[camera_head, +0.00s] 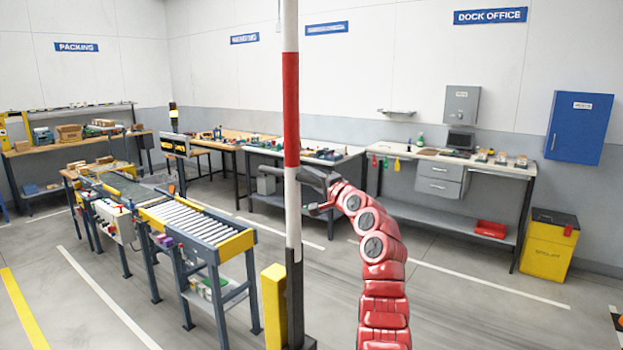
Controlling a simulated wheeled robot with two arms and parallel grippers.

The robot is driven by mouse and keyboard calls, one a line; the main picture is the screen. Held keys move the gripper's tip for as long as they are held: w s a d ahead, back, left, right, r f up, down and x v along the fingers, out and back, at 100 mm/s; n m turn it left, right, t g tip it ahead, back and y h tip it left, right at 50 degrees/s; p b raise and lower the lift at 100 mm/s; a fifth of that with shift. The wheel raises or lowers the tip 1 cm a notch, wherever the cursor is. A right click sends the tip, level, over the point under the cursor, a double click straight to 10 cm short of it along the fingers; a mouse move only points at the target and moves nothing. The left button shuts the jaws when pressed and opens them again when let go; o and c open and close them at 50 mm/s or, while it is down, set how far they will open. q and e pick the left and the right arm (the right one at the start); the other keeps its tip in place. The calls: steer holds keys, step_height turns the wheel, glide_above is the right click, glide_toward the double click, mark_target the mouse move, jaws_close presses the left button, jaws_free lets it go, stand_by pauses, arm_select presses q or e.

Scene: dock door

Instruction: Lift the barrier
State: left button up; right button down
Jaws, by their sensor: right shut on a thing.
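The barrier (291,110) is a long pole with red and white bands. It stands upright in the middle of the view, and its top runs out of the picture. Its lower end meets a dark post (295,300) near the bottom edge. My right gripper (305,186), at the end of my red arm, is at the barrier's right side, level with the white band just under the red one. It is shut on the barrier; its fingertips are partly hidden against the pole. My left gripper is not in view.
A yellow post (274,305) stands just left of the barrier's base. A roller conveyor (190,223) is further left. Workbenches line the back wall. A yellow bin (548,246) stands at the right under a blue cabinet (578,127). The floor right of my arm is clear.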

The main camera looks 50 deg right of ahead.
steer(key=shift+w+a+r, duration=0.1)
steer(key=c, duration=0.7)
jaws_free()
steer(key=shift+o, duration=0.2)
steer(key=shift+s+f+b, duration=0.3)
steer(key=shift+f, duration=0.1)
steer(key=r+b+v, duration=0.1)
steer(key=b+v, duration=0.3)
steer(key=v, duration=1.1)
steer(key=shift+s+d+f+b, duration=0.2)
steer(key=shift+s+d+b, duration=0.1)
steer(key=shift+s+b, duration=0.15)
